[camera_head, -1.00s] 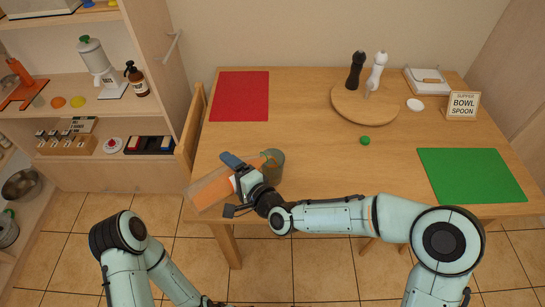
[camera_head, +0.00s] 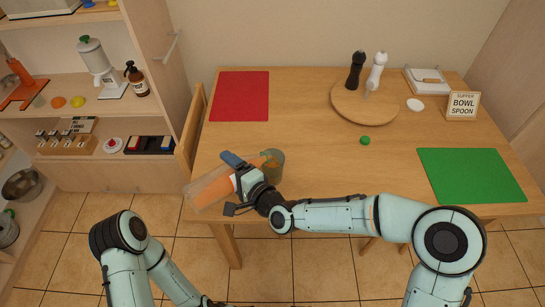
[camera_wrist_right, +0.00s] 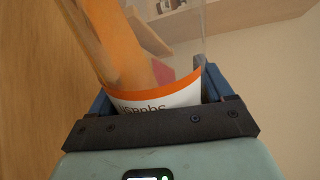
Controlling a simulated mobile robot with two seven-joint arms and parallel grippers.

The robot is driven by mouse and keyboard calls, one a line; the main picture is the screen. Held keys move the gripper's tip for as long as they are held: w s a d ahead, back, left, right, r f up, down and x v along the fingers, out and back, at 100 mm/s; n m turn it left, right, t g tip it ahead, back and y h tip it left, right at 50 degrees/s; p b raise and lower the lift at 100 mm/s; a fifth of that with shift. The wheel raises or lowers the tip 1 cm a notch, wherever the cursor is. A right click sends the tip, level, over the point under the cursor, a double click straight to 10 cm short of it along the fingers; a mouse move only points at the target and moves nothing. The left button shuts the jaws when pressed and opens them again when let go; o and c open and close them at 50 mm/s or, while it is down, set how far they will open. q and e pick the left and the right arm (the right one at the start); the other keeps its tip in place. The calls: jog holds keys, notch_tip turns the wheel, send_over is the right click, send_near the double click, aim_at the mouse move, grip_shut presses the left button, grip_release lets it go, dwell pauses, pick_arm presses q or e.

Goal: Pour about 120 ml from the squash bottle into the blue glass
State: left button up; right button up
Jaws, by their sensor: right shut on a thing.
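The squash bottle (camera_head: 213,186) is a clear bottle with orange liquid, strongly tilted over the table's front left. Its base points to the lower left and its neck to the upper right, at the glass. My right gripper (camera_head: 245,180) is shut around its middle. In the right wrist view the bottle (camera_wrist_right: 150,70) shows a white label with an orange band between the fingers. The glass (camera_head: 276,171), grey-blue in this light, stands on the table beside the gripper, partly hidden by it. Orange shows at its rim; the level inside cannot be told. My left gripper is out of view.
The wooden table (camera_head: 310,150) holds a red mat (camera_head: 240,96), a green mat (camera_head: 470,175), a round board (camera_head: 345,105) with two mills, and a small green object (camera_head: 365,140). A chair (camera_head: 190,130) stands at the left edge. The table's middle is mostly clear.

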jog(key=shift+s+a+f+n, duration=0.1)
jog(key=shift+f+n, duration=0.2)
jog(key=shift+f, duration=0.1)
jog(key=shift+s+a+f+n, duration=0.1)
jog(key=shift+f+n, duration=0.2)
jog(key=shift+f, duration=0.1)
jog(key=shift+w+d+f+n+t+h, duration=0.15)
jog(key=shift+n+t+h, duration=0.25)
jog(key=shift+n, duration=0.4)
jog(key=shift+f, duration=0.2)
jog(key=shift+n, duration=0.3)
dwell(0.4)
